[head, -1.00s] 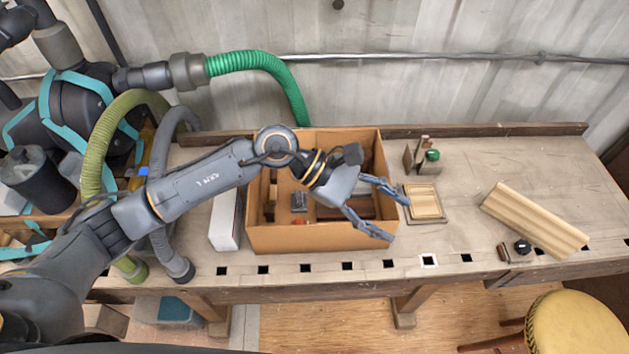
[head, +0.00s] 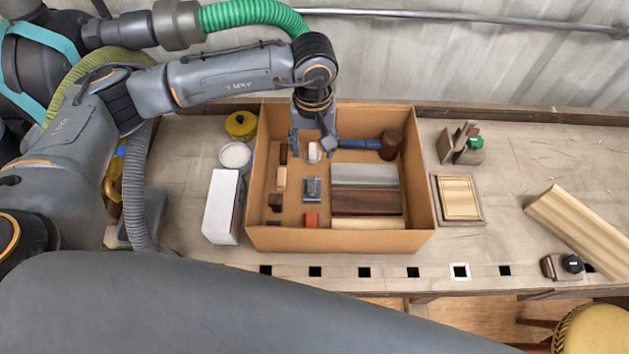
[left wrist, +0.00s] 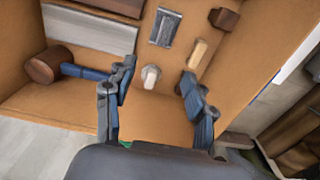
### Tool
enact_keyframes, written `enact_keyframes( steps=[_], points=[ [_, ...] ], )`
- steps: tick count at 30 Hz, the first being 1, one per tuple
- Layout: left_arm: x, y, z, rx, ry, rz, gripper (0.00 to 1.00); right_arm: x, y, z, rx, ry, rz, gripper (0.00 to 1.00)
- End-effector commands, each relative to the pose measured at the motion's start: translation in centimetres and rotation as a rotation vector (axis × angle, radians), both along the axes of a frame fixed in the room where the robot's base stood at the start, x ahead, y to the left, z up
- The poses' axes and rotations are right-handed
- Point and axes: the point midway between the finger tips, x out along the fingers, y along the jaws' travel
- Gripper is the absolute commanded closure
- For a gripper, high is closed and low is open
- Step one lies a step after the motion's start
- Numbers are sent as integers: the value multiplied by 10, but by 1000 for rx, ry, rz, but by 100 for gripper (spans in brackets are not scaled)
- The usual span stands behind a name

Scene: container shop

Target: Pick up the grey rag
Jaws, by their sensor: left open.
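A cardboard box (head: 340,242) on the workbench holds several things. No piece is plainly a grey rag. A small pale grey, rounded piece (head: 314,153) lies near the box's back wall and may be it; it also shows in the left wrist view (left wrist: 150,77). A flat grey slab (head: 365,175) lies to its right, its material unclear. My left gripper (head: 312,148) points down into the box over the small pale piece. In the left wrist view its open fingers (left wrist: 157,74) stand on either side of that piece, with gaps. My right gripper is not in view.
A mallet with a blue handle (head: 360,144) lies right of the left gripper. Wooden blocks and a grey metal tool (head: 313,189) lie nearer the front. The box walls surround the gripper. A white carton (head: 222,205) stands left of the box.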

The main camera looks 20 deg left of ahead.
Motion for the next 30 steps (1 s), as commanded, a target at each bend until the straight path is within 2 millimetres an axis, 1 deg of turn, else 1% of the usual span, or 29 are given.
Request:
enact_keyframes(
  steps=[1,3,6,9,12,15,17,21,25,27,30],
  points=[
    [-3,-1,-8,0,8,-1,45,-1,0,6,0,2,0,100],
    [-3,-1,-22,-2,9,0,45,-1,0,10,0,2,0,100],
    [-3,-1,-42,-2,8,0,45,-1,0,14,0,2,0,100],
    [-2,-1,-57,-4,6,1,45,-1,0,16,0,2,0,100],
    [-2,-1,-66,-4,4,1,45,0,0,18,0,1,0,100],
    [-3,-2,-71,-6,5,0,45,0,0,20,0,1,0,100],
    [-4,-1,-76,-5,6,0,45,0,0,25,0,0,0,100],
    [-7,1,-96,-4,8,2,45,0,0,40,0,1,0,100],
    [-6,1,-115,-6,6,1,45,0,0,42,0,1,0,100],
    [-6,1,-120,-5,5,1,45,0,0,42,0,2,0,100],
    [-6,1,-122,-6,2,0,45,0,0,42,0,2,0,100]
  ],
)
